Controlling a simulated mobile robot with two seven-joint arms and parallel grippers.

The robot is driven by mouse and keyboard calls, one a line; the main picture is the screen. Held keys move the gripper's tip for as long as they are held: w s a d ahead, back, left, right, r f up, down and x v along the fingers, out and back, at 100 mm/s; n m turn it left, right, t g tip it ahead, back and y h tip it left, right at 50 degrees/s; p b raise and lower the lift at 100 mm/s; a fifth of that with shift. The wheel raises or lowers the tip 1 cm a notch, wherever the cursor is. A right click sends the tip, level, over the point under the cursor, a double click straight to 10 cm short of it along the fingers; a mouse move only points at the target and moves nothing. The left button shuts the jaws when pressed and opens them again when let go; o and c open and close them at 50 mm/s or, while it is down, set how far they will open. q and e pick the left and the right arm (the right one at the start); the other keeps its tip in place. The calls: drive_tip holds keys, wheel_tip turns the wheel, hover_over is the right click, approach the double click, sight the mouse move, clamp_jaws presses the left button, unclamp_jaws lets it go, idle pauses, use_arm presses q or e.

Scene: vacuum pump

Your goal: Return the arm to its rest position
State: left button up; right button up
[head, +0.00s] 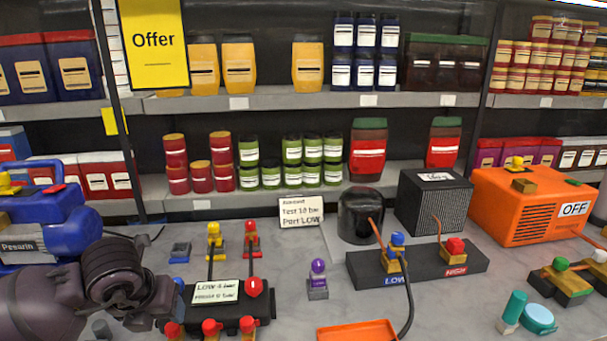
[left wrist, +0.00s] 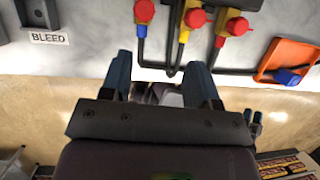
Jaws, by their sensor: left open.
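My left arm comes in from the left in the head view, and its dark gripper (head: 158,303) is low over the front left of the bench. In the left wrist view the two blue-grey fingers (left wrist: 160,85) stand wide apart, with no object held between them. The fingers point toward the bench's front edge. My right gripper is in neither view. A black manifold (head: 235,312) with red knobs lies just right of the gripper in the head view; I cannot tell whether they touch.
A blue pump (head: 48,222) stands behind my left arm. An orange tray (head: 357,331), a purple-knobbed fitting (head: 318,280), a dark LOW/HIGH block (head: 425,264) and an orange box (head: 525,212) occupy the bench (head: 300,255). A BLEED label (left wrist: 49,38) shows in the wrist view. Stocked shelves stand behind.

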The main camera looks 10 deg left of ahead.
use_arm(q)
drive_tip(key=s+d+r+m+h, duration=0.1)
drive_tip(key=s+d+h, duration=0.2)
drive_tip(key=d+h, duration=0.35)
drive_tip(key=s+d+h, duration=0.2)
drive_tip(key=d+h, duration=0.3)
drive_tip(key=d, duration=0.3)
wheel_tip(320, 180, up, 9)
drive_tip(key=n+t+h, duration=0.6)
drive_tip(key=n+t, duration=0.1)
drive_tip(key=t, duration=0.1)
drive_tip(key=w+a+n+t+y, duration=0.2)
drive_tip(key=a+n+t+y, duration=0.65)
drive_tip(key=n+y, duration=0.5)
drive_tip(key=s+a+f+n+g+y, duration=0.4)
drive_tip(key=a+f+n+g+y, duration=0.3)
drive_tip(key=f+n, duration=0.4)
drive_tip(key=s+d+f+n+g+h, duration=0.2)
drive_tip(key=s+d+f+n+g, duration=0.1)
drive_tip(key=s+f+g, duration=1.05)
drive_tip(key=w+f+t, duration=0.4)
drive_tip(key=f+t, duration=0.6)
drive_tip(key=f, duration=0.1)
drive_tip(key=shift+f+m+t+h, duration=0.2)
drive_tip(key=shift+m+t+h, duration=0.2)
drive_tip(key=shift+m, duration=0.05)
